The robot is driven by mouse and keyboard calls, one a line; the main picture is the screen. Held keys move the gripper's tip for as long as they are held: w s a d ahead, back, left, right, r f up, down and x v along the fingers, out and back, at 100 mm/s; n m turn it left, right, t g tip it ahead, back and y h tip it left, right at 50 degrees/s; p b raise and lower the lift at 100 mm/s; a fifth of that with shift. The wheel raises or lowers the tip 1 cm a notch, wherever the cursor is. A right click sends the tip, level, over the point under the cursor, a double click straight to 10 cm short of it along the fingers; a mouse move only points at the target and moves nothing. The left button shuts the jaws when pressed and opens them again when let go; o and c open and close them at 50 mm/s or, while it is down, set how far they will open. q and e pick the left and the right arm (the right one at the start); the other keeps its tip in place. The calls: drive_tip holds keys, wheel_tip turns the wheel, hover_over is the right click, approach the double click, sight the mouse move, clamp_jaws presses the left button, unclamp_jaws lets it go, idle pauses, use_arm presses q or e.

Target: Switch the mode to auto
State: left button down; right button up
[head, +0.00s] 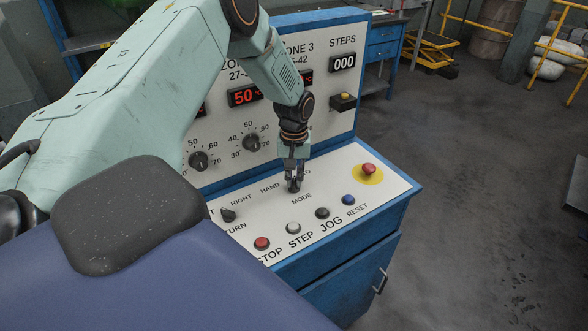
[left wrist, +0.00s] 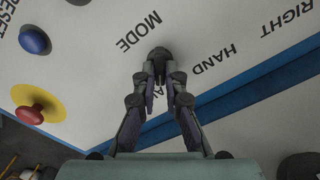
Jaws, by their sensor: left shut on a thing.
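The black MODE knob (head: 294,187) sits on the sloped white control panel (head: 325,180), above the MODE label and between HAND and a partly covered label ending in O. My left gripper (head: 294,178) comes down from above and is shut on the knob. In the left wrist view the fingers (left wrist: 160,76) close around the knob (left wrist: 160,56); HAND is to its right, and the other label is mostly behind the fingers. Which way the knob points is hidden by the fingers. My right gripper is not in view.
A red emergency button (head: 368,169) on a yellow disc is right of the knob. A TURN selector (head: 228,215) is on the left. Red (head: 262,243), white (head: 293,228), black (head: 322,213) and blue (head: 348,199) buttons line the front. The upright panel (head: 335,95) stands behind.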

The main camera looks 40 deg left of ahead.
sight(294, 180)
use_arm(q)
drive_tip(key=shift+s+f, duration=0.1)
drive_tip(key=shift+f, duration=0.05)
drive_tip(key=c, duration=1.4)
unclamp_jaws()
drive_tip(key=shift+r, duration=0.2)
wheel_tip(294, 180, up, 12)
drive_tip(key=shift+f, duration=0.1)
